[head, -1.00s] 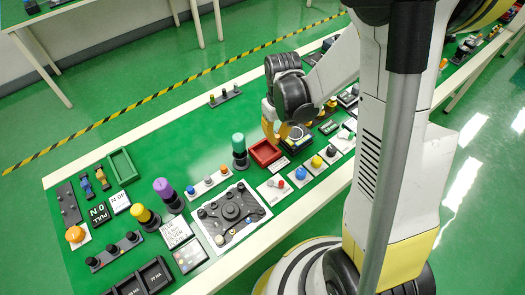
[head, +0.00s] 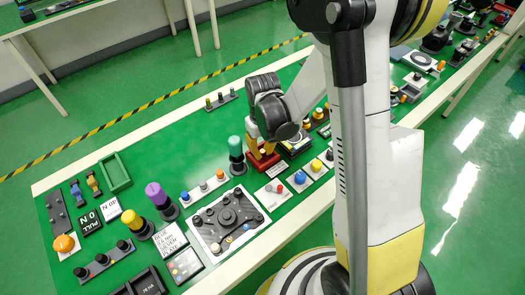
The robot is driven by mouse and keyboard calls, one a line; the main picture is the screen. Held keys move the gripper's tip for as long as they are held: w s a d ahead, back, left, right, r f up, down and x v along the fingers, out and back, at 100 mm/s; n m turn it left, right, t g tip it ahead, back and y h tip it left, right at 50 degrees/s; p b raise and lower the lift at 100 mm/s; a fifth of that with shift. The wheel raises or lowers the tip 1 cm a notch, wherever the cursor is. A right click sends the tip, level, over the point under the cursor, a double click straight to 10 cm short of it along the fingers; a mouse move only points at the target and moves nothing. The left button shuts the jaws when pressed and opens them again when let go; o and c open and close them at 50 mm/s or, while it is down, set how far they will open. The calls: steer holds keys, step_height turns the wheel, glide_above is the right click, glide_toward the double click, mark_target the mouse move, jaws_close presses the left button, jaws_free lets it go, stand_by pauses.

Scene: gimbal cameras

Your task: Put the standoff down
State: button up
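My gripper (head: 260,145) points down at a small red tray (head: 269,164) on the green table. Its orange-yellow fingers are at or just above the tray, and part of the tray is hidden behind them. I cannot make out a standoff between the fingers or in the tray. The fingers are too small and covered to tell whether they are open or shut.
A teal-topped post (head: 236,146) stands just left of the red tray. A black plate with knobs (head: 229,220) lies in front. Purple (head: 157,193) and yellow (head: 131,218) posts stand further left. An empty green tray (head: 115,172) lies far left.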

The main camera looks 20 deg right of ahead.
steer(key=shift+o, duration=1.4)
steer(key=shift+r, duration=0.1)
step_height(320, 180, up, 12)
steer(key=p, duration=0.5)
step_height(320, 180, up, 9)
steer(key=m+t, duration=0.1)
steer(key=t, duration=0.2)
glide_above(263, 152)
steer(key=s, duration=0.4)
steer(key=s+r+m+t, duration=0.1)
steer(key=s+r+t, duration=0.3)
steer(key=s+r, duration=0.2)
steer(key=shift+s+r, duration=0.15)
steer(key=shift+s, duration=1)
